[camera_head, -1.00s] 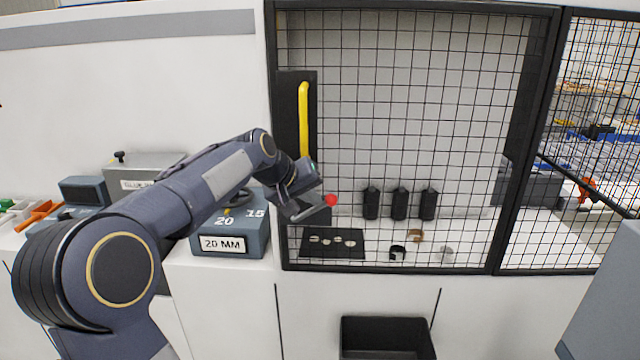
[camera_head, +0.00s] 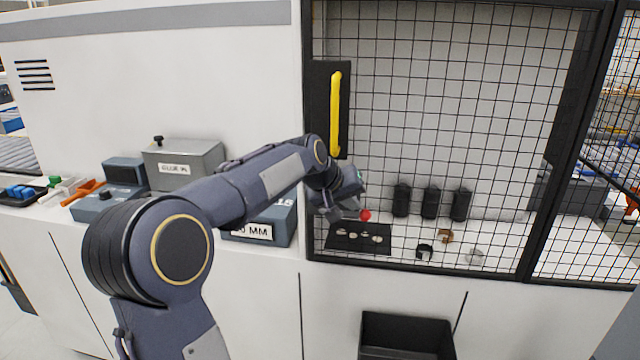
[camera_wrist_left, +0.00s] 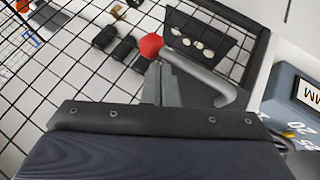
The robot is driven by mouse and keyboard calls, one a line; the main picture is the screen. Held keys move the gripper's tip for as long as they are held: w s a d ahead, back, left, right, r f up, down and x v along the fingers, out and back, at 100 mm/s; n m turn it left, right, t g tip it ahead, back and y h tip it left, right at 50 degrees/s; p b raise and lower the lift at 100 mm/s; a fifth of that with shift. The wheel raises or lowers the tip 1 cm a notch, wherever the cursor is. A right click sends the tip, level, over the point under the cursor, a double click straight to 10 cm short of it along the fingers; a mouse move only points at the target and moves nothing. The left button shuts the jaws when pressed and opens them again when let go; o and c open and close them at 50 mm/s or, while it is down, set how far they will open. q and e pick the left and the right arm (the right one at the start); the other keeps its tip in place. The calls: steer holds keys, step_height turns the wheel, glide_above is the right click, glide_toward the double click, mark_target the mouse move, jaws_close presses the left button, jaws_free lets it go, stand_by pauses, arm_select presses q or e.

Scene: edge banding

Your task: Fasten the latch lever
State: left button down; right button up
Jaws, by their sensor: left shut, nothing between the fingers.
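The latch lever shows in the left wrist view as a bent grey bar (camera_wrist_left: 205,77) with a red ball knob (camera_wrist_left: 151,45) at one end. In the head view the red knob (camera_head: 365,215) shows just above the dark board, in front of the mesh door; the bar is mostly hidden by my left gripper. My left gripper (camera_head: 345,208) is shut and empty, close beside the knob. In the left wrist view its fingers (camera_wrist_left: 160,82) are together next to the bar, just below the knob; I cannot tell whether they touch. My right gripper is out of view.
The mesh door (camera_head: 440,120) has a black frame and a yellow handle (camera_head: 336,115). Behind it are black holders (camera_head: 430,203) and a dark board (camera_head: 345,243). A blue-grey 20 mm block (camera_head: 283,228) stands left of the latch. A black bin (camera_head: 405,335) is below.

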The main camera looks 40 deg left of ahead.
arm_select(q)
steer(key=shift+d+f, duration=0.1)
steer(key=shift+f, duration=0.1)
stand_by(0.3)
steer(key=v, duration=0.8)
steer(key=shift+b, duration=0.45)
steer(key=shift+r, duration=0.1)
